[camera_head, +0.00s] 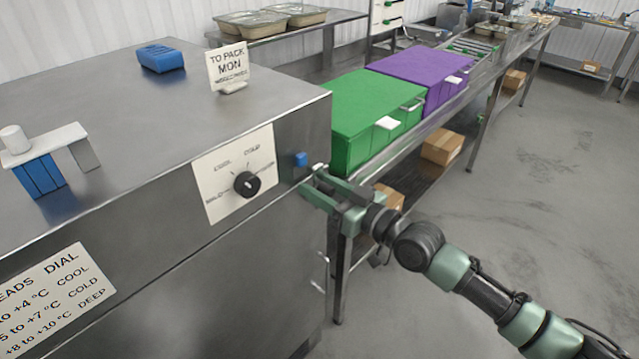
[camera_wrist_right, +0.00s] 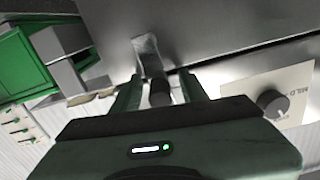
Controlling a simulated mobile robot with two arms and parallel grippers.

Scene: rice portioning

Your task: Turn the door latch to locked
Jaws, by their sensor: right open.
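The door latch (camera_wrist_right: 149,58) shows in the right wrist view as a grey metal lever at the cabinet edge, with a dark round part (camera_wrist_right: 160,92) at its near end. My right gripper (camera_wrist_right: 160,86) is open, with one finger on each side of that dark part. I cannot tell if the fingers touch it. In the head view my right gripper (camera_head: 312,183) is at the steel cabinet's right front edge, just below a small blue piece (camera_head: 300,159). The latch is mostly hidden there by the fingers. My left gripper is not in view.
The cabinet front (camera_head: 190,280) carries a black dial (camera_head: 247,184) on a white plate, close left of my gripper. A green box (camera_head: 365,105) and a purple box (camera_head: 425,70) stand on a steel bench just behind. The floor at right is open.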

